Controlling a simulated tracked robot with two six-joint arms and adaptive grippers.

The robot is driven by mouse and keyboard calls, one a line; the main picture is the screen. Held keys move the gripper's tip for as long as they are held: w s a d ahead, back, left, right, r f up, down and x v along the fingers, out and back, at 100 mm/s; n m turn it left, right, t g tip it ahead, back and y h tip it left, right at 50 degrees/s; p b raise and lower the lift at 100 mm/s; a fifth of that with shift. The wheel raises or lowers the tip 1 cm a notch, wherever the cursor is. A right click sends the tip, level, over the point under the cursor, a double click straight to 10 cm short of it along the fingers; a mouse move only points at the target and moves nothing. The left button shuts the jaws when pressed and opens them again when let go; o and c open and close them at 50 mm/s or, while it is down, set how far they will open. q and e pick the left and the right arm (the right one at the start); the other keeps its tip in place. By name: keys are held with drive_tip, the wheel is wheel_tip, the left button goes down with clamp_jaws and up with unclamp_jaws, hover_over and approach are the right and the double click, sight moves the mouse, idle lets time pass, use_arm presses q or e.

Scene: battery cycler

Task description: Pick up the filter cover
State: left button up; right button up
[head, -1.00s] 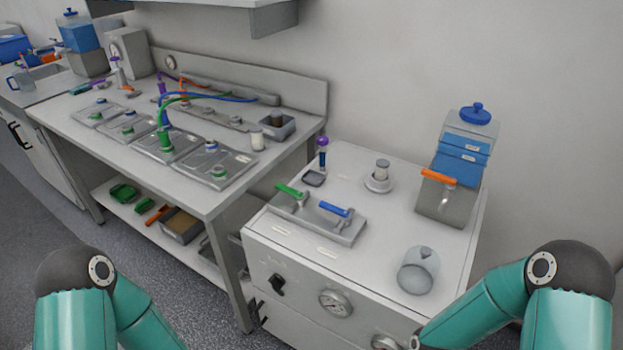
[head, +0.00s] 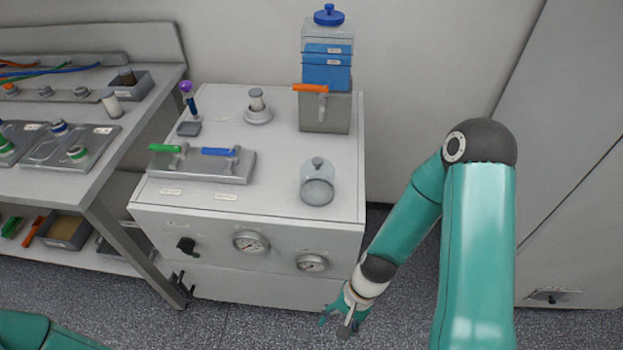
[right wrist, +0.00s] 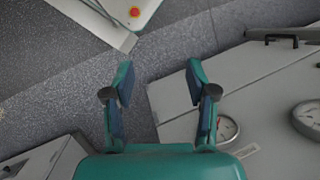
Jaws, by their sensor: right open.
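A clear grey dome with a small knob (head: 317,184), which looks like the filter cover, stands upright on the right front part of the white cabinet top (head: 270,180). My right gripper (head: 343,312) hangs low in front of the cabinet, below and apart from the dome. The dome does not show in that view. My left gripper is out of view; only a piece of my left arm shows at the lower left.
A blue-filled container (head: 327,65) with an orange tap stands behind the dome. A valve block (head: 202,166) with green and blue handles lies to the left, and a small filter holder (head: 257,108) behind. Gauges (head: 251,242) face the front. Floor is free right of the cabinet.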

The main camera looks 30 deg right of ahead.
drive_tip(key=w+d+r+m+t+y+b, duration=0.2)
drive_tip(key=w+m+y+b, duration=0.15)
drive_tip(key=m, duration=0.45)
drive_tip(key=m+t+b, duration=0.8)
drive_tip(key=m+t, duration=0.6)
drive_tip(key=t, duration=0.2)
approach(322, 166)
drive_tip(key=shift+h, duration=0.45)
drive_tip(key=x, duration=0.5)
drive_tip(key=shift+a+r, duration=0.1)
drive_tip(key=shift+r, duration=0.1)
drive_tip(key=shift+f+p+x, duration=0.2)
drive_tip(key=shift+p+x, duration=0.35)
drive_tip(key=shift+x, duration=2.5)
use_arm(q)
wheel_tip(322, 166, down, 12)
use_arm(e)
drive_tip(key=shift+s+a, duration=0.1)
clamp_jaws()
